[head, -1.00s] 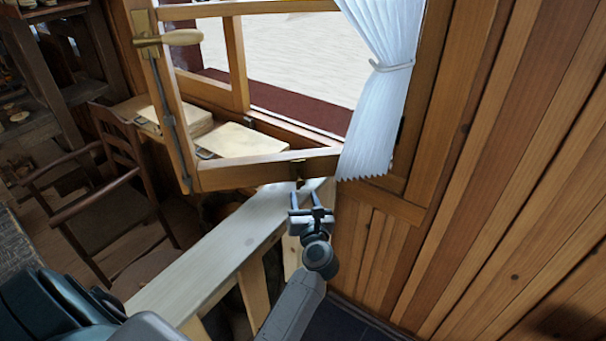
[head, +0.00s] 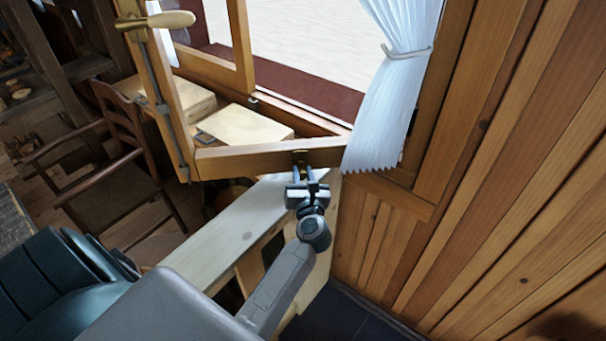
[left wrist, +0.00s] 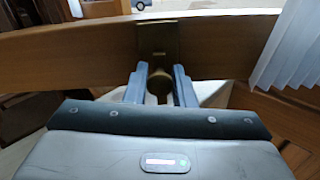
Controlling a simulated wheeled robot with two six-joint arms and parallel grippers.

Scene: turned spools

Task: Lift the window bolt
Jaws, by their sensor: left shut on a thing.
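The window bolt (head: 301,157) is a small brass fitting on the lower rail of the open wooden window sash (head: 240,160). In the left wrist view its brass plate (left wrist: 159,40) sits on the rail, with a round dark-brass knob (left wrist: 158,86) below it. My left gripper (head: 307,177) is at the rail's lower edge, right at the bolt. In the left wrist view its two fingers (left wrist: 159,78) stand on either side of the knob, shut on it. The fingers partly hide the bolt in the head view. My right gripper is in neither current view.
A white curtain (head: 394,90) hangs just right of the bolt, beside a plank wall (head: 470,180). A pale wooden ledge (head: 225,235) runs below the sash. A window handle (head: 170,20) is at upper left. A wooden chair (head: 110,185) stands at left.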

